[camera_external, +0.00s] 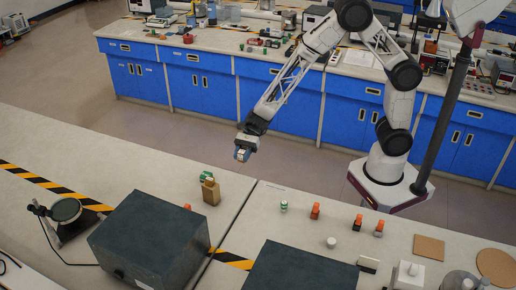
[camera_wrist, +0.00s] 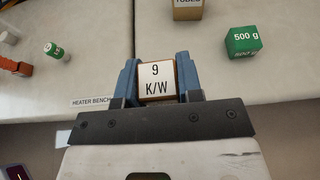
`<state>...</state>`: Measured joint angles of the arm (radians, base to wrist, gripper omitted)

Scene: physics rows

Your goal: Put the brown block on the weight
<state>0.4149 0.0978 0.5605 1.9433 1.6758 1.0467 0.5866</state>
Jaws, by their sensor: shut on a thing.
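My gripper (camera_external: 243,153) is shut on a small block (camera_wrist: 157,80), with one blue finger on each side. The block has a white label reading "9 K/W" on its face, and brown shows at its edges. In the external view the gripper hangs above the far edge of the near bench, with the block small and partly hidden at its tip. The green weight (camera_wrist: 242,41), marked 500 g, stands on the bench, up and right of the gripper in the wrist view. It also shows in the external view (camera_external: 206,175), partly behind a tan box.
The tan box (camera_external: 211,192) stands right beside the weight; it shows at the top of the wrist view (camera_wrist: 187,9). A green-and-white cylinder (camera_external: 284,206) and orange-topped items (camera_external: 315,211) stand to the right. A large dark box (camera_external: 150,240) stands nearer the camera.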

